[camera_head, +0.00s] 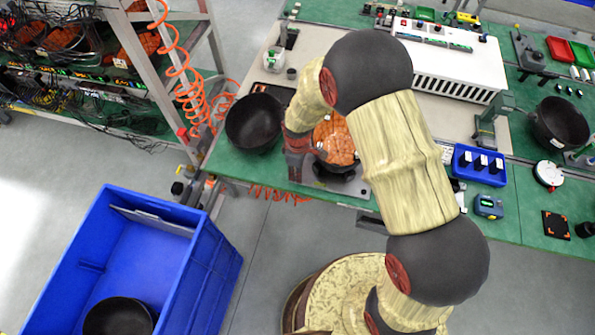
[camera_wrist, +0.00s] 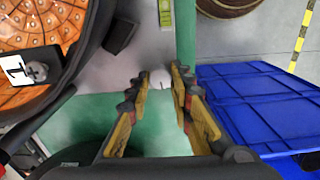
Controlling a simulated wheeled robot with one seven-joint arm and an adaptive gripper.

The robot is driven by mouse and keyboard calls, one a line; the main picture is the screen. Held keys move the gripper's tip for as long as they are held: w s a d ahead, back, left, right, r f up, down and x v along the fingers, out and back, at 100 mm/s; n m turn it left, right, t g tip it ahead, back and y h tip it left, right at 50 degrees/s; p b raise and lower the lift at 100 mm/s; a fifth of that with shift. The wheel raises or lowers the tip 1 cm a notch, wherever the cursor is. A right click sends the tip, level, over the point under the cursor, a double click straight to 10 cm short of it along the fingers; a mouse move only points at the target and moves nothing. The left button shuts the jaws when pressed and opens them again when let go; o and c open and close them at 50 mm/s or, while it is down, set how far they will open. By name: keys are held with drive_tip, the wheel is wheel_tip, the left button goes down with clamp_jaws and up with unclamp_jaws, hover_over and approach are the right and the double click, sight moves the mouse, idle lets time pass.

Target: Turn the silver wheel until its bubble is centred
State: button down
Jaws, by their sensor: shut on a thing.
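The silver wheel (camera_wrist: 160,77) shows in the wrist view as a small pale round knob between my fingertips. My gripper (camera_wrist: 160,84) has its yellow-and-dark fingers closed on the wheel's two sides. A yellow-green level vial (camera_wrist: 166,14) lies beyond the wheel, at the top of the wrist view; I cannot make out where its bubble is. In the head view my gripper (camera_head: 297,168) points down at the bench's front edge, left of the orange round board (camera_head: 336,138). The wheel and vial cannot be made out there.
The orange board sits in a dark holder, with a tag "1" (camera_wrist: 15,70) in the wrist view. A black bowl (camera_head: 254,122) stands left of my gripper. A blue crate (camera_head: 190,262) with another bowl stands on the floor. An orange coiled hose (camera_head: 190,92) hangs behind.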

drive_tip(key=c, duration=1.7)
unclamp_jaws()
drive_tip(key=shift+o, duration=0.6)
drive_tip(key=shift+r, duration=0.1)
wheel_tip(320, 180, up, 12)
